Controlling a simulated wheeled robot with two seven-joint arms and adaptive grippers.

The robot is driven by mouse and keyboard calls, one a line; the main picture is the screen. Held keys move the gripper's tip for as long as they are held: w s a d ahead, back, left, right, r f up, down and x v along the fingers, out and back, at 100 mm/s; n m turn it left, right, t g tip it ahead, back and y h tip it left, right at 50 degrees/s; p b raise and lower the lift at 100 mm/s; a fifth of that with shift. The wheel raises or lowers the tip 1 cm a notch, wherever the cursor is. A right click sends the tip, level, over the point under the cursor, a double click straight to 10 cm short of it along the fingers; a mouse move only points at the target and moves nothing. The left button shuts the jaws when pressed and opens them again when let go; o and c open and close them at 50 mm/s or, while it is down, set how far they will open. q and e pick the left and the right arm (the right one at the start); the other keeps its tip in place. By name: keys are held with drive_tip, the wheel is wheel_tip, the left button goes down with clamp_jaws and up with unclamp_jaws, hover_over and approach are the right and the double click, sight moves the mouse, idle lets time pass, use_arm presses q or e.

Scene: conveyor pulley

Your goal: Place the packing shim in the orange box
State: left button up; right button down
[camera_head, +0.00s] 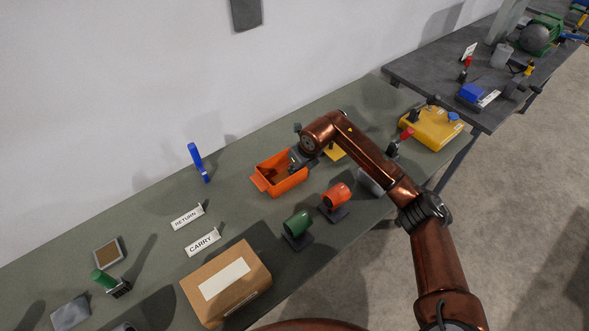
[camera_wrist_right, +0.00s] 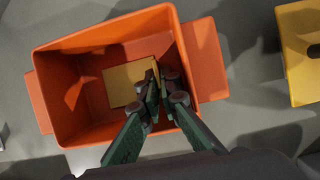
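The orange box (camera_head: 282,187) stands on the grey-green table beneath my right gripper (camera_head: 298,157). In the right wrist view, the orange box (camera_wrist_right: 52,95) is seen from above with its open top facing me. A flat tan-yellow plate, which looks like the packing shim (camera_wrist_right: 122,88), shows inside the box. My right gripper (camera_wrist_right: 161,82) has its fingertips close together over the box opening, at the plate's right edge. The left fingertip covers part of that edge, so whether the fingers pinch the plate is unclear. My left gripper is not in view.
A yellow piece with a hole (camera_wrist_right: 302,50) lies beside the box. Green (camera_head: 297,224) and orange-red (camera_head: 336,195) cylinders on stands are in front. A cardboard carton (camera_head: 228,285), RETURN (camera_head: 187,217) and CARRY (camera_head: 203,241) signs, and a blue upright (camera_head: 198,162) stand leftward.

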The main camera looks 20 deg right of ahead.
drive_tip(key=shift+w+a+r, duration=0.1)
drive_tip(key=shift+a+r, duration=0.1)
drive_tip(key=shift+a, duration=0.2)
drive_tip(key=shift+d+f, duration=0.15)
drive_tip(key=shift+f, duration=0.05)
drive_tip(key=c, duration=2.4)
unclamp_jaws()
drive_tip(key=shift+r, duration=0.1)
drive_tip(key=shift+r, duration=0.25)
drive_tip(key=p+v, duration=0.2)
drive_tip(key=v, duration=0.9)
drive_tip(key=shift+s+d+r+p, duration=0.1)
drive_tip(key=shift+s+r+p, duration=0.2)
drive_tip(key=shift+s, duration=0.05)
